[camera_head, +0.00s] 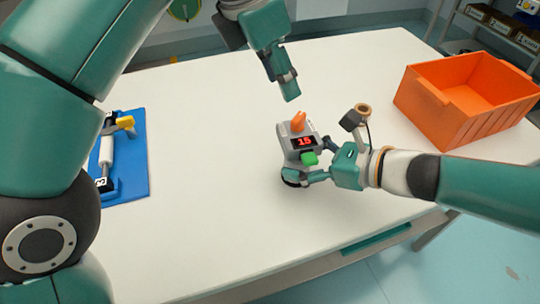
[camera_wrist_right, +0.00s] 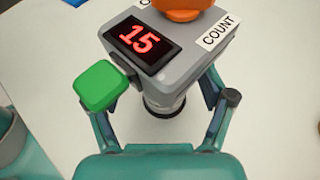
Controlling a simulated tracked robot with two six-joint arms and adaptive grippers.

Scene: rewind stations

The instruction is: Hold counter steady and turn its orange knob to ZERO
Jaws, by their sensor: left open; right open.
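The grey counter (camera_head: 290,147) stands upright on the white table, with a red display reading 15. Its orange knob (camera_head: 298,121) is on top. A green button (camera_head: 309,158) is on its front; it shows also in the right wrist view (camera_wrist_right: 100,86). In that view the label COUNT is beside the knob (camera_wrist_right: 180,8), which is cut off by the top edge. My right gripper (camera_head: 309,164) is open, with its fingers on either side of the counter's lower body; contact is unclear. My left gripper (camera_head: 290,88) is open and empty, above and behind the knob, apart from it.
An orange crate (camera_head: 470,118) stands on the table at the right. A blue board (camera_head: 132,168) with a white cylinder and a yellow part lies at the left. The table (camera_head: 220,215) around the counter is clear. A shelf with boxes is at the back right.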

